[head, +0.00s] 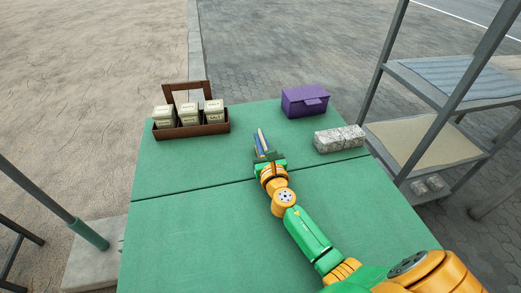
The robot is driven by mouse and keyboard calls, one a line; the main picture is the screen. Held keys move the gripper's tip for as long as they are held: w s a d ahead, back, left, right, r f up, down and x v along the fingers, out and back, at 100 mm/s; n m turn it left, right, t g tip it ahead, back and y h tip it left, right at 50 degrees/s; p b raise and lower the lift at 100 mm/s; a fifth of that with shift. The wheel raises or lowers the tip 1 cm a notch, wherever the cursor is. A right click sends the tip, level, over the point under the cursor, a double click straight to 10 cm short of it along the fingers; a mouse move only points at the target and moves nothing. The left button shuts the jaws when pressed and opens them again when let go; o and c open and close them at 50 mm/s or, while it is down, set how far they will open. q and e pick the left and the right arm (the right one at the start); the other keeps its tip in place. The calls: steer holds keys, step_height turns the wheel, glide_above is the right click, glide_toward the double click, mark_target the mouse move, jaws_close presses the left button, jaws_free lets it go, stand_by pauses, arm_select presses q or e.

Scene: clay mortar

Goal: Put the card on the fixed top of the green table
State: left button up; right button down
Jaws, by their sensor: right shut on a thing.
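My right gripper (264,153) reaches in from the lower right over the green table (185,235). It is shut on a thin, upright blue and pale thing, which looks like the card (261,140) seen nearly edge-on. The card is over the far part of the tabletop, just beyond a dark seam that crosses the table. I cannot tell whether its lower edge touches the top, as the gripper hides it. My left gripper is not in view.
On the far part of the table stand a brown wooden carrier (205,129) with several pale tins, a purple box (305,101) and a speckled grey block (340,139). A metal shelf rack (437,128) stands at the right. The near tabletop left of my arm is clear.

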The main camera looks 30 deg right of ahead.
steer(key=shift+w+f+p, duration=0.1)
steer(key=shift+f+p, duration=0.2)
steer(key=shift+p, duration=0.05)
steer(key=shift+f, duration=0.2)
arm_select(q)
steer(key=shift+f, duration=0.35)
arm_select(e)
steer(key=c, duration=1)
jaws_free()
steer(key=shift+c, duration=0.2)
steer(key=shift+r, duration=0.35)
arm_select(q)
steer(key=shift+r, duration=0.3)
arm_select(e)
steer(key=v, duration=1.2)
steer(key=shift+f, duration=0.15)
